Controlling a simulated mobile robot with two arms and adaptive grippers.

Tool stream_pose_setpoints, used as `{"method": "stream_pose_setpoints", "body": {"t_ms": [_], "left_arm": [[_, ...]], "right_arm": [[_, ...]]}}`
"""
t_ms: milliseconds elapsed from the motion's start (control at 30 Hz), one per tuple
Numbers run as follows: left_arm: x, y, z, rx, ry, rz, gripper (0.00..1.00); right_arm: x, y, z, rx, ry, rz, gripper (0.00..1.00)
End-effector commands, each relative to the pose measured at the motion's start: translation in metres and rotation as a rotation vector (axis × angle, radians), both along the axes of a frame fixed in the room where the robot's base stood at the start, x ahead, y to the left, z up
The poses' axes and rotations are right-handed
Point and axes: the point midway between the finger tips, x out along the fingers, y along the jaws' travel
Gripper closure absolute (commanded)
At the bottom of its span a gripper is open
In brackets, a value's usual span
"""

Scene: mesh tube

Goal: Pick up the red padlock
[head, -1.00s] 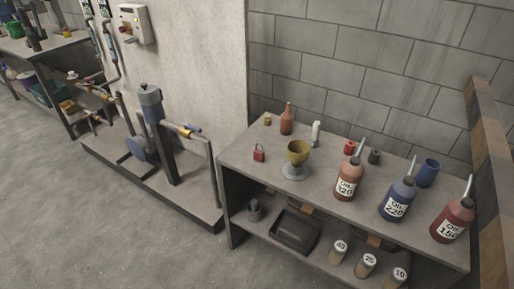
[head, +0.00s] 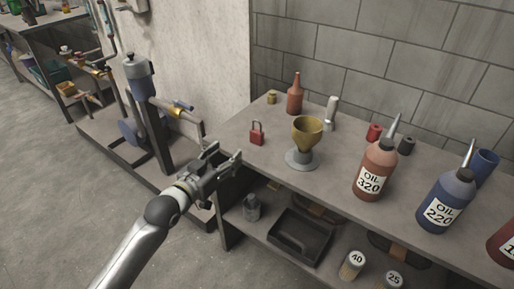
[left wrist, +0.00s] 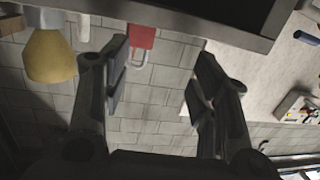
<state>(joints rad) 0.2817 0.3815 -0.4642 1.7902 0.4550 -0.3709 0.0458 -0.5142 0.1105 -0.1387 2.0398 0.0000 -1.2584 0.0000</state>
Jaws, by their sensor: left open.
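The red padlock (head: 257,134) stands upright on the grey workbench (head: 232,142), near its left end. My right gripper is in neither view.
A brass funnel cup (head: 307,130) on a grey base stands right of the padlock. A brown bottle (head: 295,97) and a small brass piece (head: 272,97) stand behind it. Oil bottles (head: 375,170) stand farther right. A pump (head: 139,77) is at the left.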

Motion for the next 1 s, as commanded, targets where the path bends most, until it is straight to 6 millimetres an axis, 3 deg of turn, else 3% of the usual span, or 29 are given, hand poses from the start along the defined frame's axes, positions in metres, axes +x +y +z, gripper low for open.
{"method": "stream_pose_setpoints", "body": {"t_ms": [100,233,500,767,1000], "left_arm": [[-0.008,-0.013,0.027,-0.019,-0.061,-0.045,0.45],[-0.008,-0.022,0.041,-0.029,-0.083,-0.066,0.45],[0.024,-0.044,0.043,-0.030,-0.086,-0.067,0.45],[0.038,-0.052,0.043,-0.029,-0.085,-0.066,0.45],[0.062,-0.066,0.041,-0.029,-0.085,-0.066,0.45]], "right_arm": [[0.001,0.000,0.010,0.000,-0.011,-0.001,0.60],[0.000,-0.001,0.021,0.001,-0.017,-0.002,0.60],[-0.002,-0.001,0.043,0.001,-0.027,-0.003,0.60],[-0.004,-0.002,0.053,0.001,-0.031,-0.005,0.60],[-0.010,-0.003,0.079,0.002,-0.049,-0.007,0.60]]}}
